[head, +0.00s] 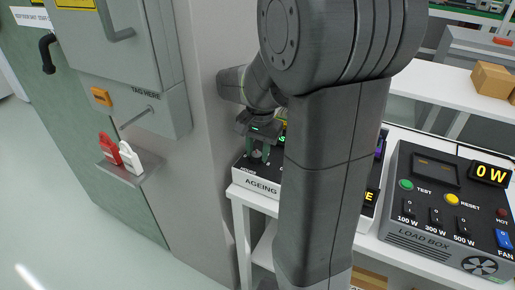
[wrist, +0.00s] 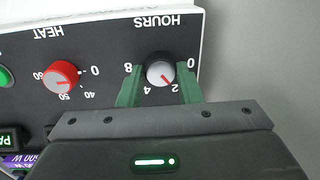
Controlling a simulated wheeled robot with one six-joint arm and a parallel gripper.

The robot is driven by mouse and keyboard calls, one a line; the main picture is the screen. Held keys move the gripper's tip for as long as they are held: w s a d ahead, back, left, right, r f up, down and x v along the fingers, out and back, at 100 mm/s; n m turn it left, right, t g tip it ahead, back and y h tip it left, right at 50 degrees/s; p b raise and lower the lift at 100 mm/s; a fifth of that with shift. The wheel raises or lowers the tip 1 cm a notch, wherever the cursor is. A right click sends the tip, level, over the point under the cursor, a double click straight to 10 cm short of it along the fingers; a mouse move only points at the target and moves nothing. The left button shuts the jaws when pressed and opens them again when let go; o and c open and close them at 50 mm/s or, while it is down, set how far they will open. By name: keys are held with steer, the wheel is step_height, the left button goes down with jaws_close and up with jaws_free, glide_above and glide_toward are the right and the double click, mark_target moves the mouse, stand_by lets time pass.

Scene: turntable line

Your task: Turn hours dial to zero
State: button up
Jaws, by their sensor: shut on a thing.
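In the head view my gripper (head: 259,148) reaches down onto the left end of the ageing box (head: 262,187). The dial is mostly hidden between the fingers there.
A red heat dial (wrist: 61,75) and a green button (wrist: 3,76) share the panel. In the head view the load box (head: 425,240) stands to the right on the white bench. A grey column and cabinet (head: 140,60) with red and white padlocks (head: 109,147) stand to the left.

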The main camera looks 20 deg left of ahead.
mark_target(259, 152)
steer(key=n+p, duration=0.2)
steer(key=n, duration=0.3)
steer(key=shift+r, duration=0.1)
steer(key=n+p, duration=0.2)
steer(key=n, duration=0.3)
steer(key=shift+a+n, duration=0.15)
steer(key=shift+n, duration=0.15)
stand_by(0.4)
steer(key=o, duration=1)
steer(key=shift+c, duration=0.2)
step_height(259, 152, up, 14)
steer(key=p, duration=0.1)
steer(key=shift+w+d+f, duration=0.2)
steer(key=shift+w+d, duration=0.05)
steer(key=shift+w, duration=0.1)
steer(key=shift+f, duration=0.1)
steer(key=f, duration=0.9)
steer(key=f+b, duration=0.1)
steer(key=f, duration=0.3)
steer(key=shift+s+a+f, duration=0.25)
steer(key=shift+s+f, duration=0.05)
steer(key=shift+f, duration=0.05)
